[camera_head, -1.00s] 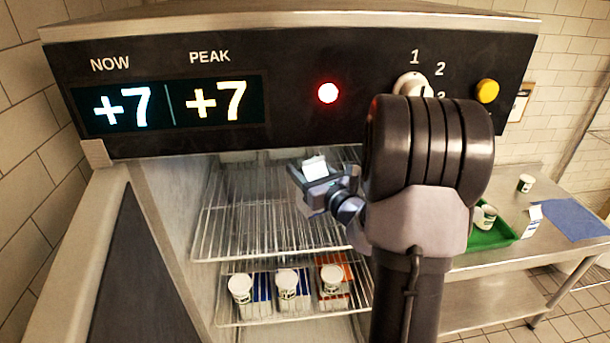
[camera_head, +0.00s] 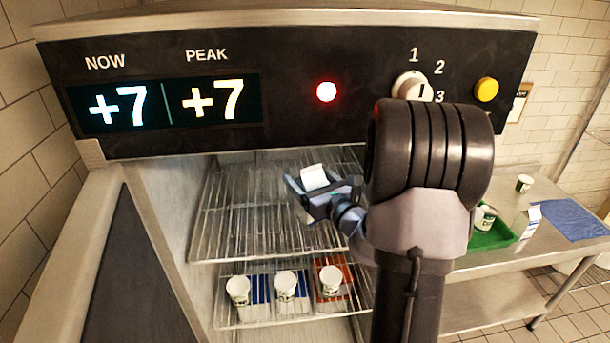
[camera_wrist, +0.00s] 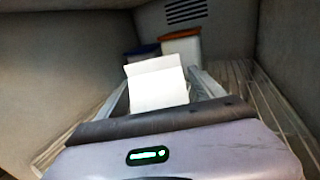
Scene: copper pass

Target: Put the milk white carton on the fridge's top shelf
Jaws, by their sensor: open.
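The plain white carton (camera_head: 314,177) is inside the open fridge, over the upper wire shelf (camera_head: 235,220). My gripper (camera_head: 316,186) is around it. In the wrist view the carton (camera_wrist: 157,84) stands between the two fingers of my gripper (camera_wrist: 163,88), which are apart, with a visible gap on the right side. The carton looks a little tilted in the head view. Its base is hidden, so I cannot tell whether it rests on the wires.
Behind the carton stand an orange-topped container (camera_wrist: 182,46) and a blue-topped one (camera_wrist: 143,52). The control panel (camera_head: 300,85) overhangs the opening. A green tray (camera_head: 492,236) lies on the right-hand table.

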